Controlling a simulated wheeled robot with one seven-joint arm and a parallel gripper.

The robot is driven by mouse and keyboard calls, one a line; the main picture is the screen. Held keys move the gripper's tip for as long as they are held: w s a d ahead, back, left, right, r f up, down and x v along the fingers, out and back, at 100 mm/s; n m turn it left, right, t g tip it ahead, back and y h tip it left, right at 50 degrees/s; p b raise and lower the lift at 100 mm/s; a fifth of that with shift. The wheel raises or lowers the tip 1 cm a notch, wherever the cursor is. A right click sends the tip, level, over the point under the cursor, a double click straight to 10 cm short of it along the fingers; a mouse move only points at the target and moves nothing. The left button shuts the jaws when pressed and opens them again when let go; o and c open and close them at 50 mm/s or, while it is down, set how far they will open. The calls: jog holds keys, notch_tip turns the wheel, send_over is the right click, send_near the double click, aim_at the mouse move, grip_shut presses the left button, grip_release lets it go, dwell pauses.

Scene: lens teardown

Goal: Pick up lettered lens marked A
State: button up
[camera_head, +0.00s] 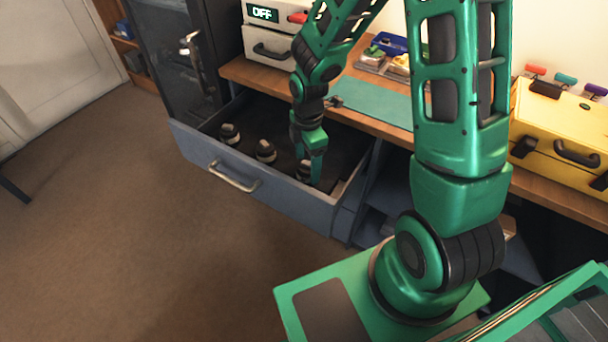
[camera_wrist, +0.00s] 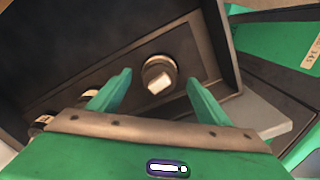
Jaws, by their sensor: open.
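Three dark lenses with pale bands stand in a row in the open drawer. In the head view they are the left lens (camera_head: 230,133), the middle lens (camera_head: 265,151) and the right lens (camera_head: 303,171). My gripper (camera_head: 311,172) is down in the drawer at the right lens, partly covering it. In the wrist view this lens (camera_wrist: 159,75) shows between and just beyond my open fingers (camera_wrist: 157,88), with a pale top; no finger visibly touches it. The other two lenses (camera_wrist: 88,95) (camera_wrist: 42,122) are at the lower left. No letter is readable on any lens.
The blue-grey drawer (camera_head: 255,192) is pulled out, its walls close around my gripper. Above it the wooden bench (camera_head: 240,71) holds a green mat (camera_head: 375,102), a box with a lit display (camera_head: 262,14) and a yellow case (camera_head: 560,130). Open floor lies in front.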

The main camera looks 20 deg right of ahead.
jog(key=shift+f, duration=1.05)
jog(key=shift+c, duration=0.7)
jog(key=c, duration=1)
jog(key=shift+r, duration=0.1)
